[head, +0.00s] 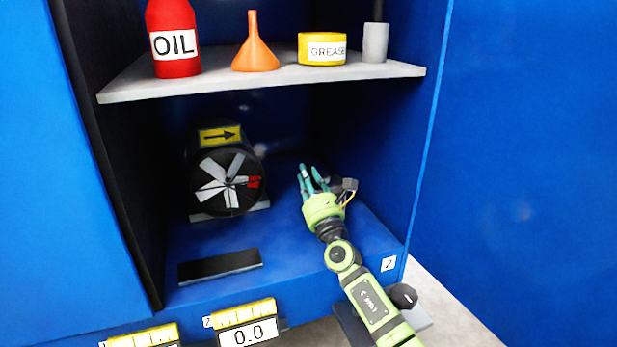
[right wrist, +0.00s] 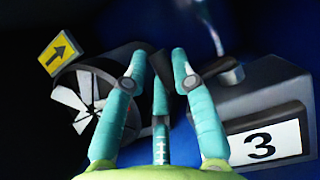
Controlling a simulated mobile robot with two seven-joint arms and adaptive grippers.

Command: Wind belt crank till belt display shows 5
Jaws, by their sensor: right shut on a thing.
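My right gripper (head: 312,180) reaches into the blue cabinet, to the right of the fan. It also shows in the right wrist view (right wrist: 160,75), its teal fingers closed around a dark handle (right wrist: 161,66), which looks like the crank grip. The fingers hide part of it. The handle sits beside a grey box (right wrist: 240,97) with a short cylinder and a shiny rod on top. A white display (right wrist: 264,142) on the box's front reads 3. In the head view the display is hidden by my gripper. My left gripper is out of view.
A black fan (head: 228,182) with a yellow arrow plate (head: 220,136) stands left of my gripper. A shelf (head: 270,82) above holds an oil bottle (head: 173,40), funnel (head: 256,50) and grease tin (head: 322,49). A panel (head: 249,333) below reads 0.0.

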